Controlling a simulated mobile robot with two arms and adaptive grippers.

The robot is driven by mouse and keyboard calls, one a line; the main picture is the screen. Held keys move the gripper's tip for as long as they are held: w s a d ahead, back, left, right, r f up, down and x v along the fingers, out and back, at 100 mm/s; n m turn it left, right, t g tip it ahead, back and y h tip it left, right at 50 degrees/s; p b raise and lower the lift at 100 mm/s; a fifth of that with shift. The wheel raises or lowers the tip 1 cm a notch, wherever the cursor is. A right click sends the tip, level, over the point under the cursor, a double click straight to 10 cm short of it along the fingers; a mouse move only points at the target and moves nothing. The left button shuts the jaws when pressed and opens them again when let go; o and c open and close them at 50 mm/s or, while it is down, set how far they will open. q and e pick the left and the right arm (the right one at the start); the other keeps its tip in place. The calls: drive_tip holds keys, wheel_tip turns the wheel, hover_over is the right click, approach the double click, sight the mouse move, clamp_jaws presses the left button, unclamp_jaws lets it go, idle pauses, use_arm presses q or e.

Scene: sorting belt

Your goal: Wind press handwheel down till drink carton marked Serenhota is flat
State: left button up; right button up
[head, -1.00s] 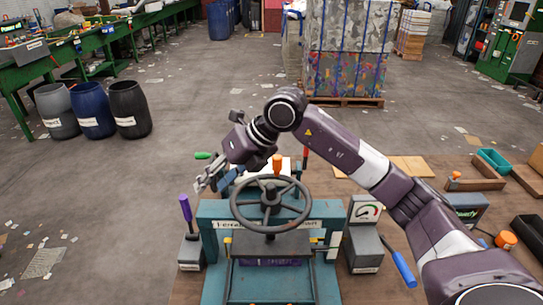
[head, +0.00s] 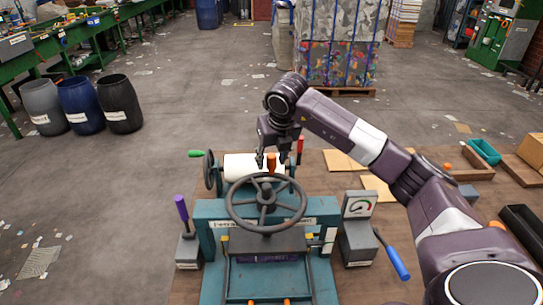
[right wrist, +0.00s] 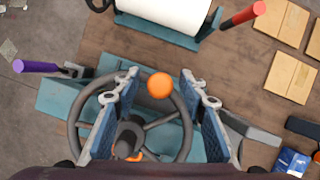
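The press handwheel (head: 249,220) is a dark spoked wheel lying flat above the teal press (head: 206,212). Its upright orange knob (head: 271,163) stands at the far side of the rim. My right gripper (head: 272,158) is over the knob, pointing down. In the right wrist view my right gripper (right wrist: 160,80) has its fingers wide apart, with the orange knob (right wrist: 160,86) between them and a gap on each side. A purple strip (head: 268,259) shows below the dark press plate (head: 268,241); no name is legible on it, so I cannot confirm the Serenhota carton. My left gripper is out of view.
A white roll (head: 240,166) with a green-handled crank lies behind the wheel. A purple-handled lever (head: 182,209) stands left.

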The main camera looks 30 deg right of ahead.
drive_tip(key=shift+f, duration=0.1)
clamp_jaws()
idle(0.3)
drive_tip(key=shift+w, duration=0.1)
